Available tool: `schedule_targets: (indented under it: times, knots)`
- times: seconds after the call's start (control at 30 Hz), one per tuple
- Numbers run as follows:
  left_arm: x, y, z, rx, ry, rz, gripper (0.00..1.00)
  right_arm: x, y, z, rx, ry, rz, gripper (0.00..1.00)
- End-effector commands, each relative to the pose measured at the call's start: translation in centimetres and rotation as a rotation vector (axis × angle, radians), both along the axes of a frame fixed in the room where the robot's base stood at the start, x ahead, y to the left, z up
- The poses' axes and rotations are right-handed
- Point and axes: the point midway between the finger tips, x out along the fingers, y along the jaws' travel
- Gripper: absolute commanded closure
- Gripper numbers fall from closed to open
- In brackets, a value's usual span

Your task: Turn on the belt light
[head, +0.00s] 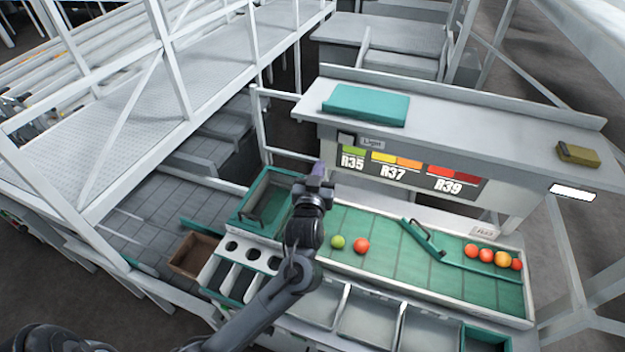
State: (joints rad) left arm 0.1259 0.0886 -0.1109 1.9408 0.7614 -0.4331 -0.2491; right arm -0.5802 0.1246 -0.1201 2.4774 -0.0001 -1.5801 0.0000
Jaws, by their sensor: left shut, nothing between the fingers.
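A small grey switch box (346,138) sits on the front panel under the shelf, above the R35 mark. A small label (372,143) beside it is too small to read surely. My left gripper (318,170) is shut and empty. In the picture it is below and left of the switch box, above the left part of the green belt (385,235); I cannot tell whether it touches the panel. The switch's position is too small to tell. A bright white bar (572,192) shows at the shelf's right end. My right gripper is not in view.
On the shelf (470,122) lie a teal case (366,104) and an olive box (578,154). A green tomato (338,242) and several red and orange ones lie on the belt, near a teal diverter bar (424,240). A brown crate (197,254) stands left.

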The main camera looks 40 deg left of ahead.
Motion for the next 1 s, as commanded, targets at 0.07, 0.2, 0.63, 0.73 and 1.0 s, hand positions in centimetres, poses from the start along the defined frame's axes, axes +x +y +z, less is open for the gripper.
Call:
schedule_targets:
  times: [0.07,0.2,0.63,0.73,1.0]
  knots:
    - [-1.1,-0.3,-0.2,-0.002,0.0,0.0,1.0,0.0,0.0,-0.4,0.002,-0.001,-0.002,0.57]
    - [-2.3,-0.5,-0.1,-0.001,0.001,0.0,1.0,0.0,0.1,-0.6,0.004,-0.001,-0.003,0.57]
    - [-2.9,-0.6,0.0,-0.001,0.001,0.001,1.0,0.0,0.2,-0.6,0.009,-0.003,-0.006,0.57]
    - [-2.9,-0.6,0.0,0.0,0.0,0.001,1.0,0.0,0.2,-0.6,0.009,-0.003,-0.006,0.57]
    - [-4.3,-0.6,-2.6,0.002,0.068,0.001,1.0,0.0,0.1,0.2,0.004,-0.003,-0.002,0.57]
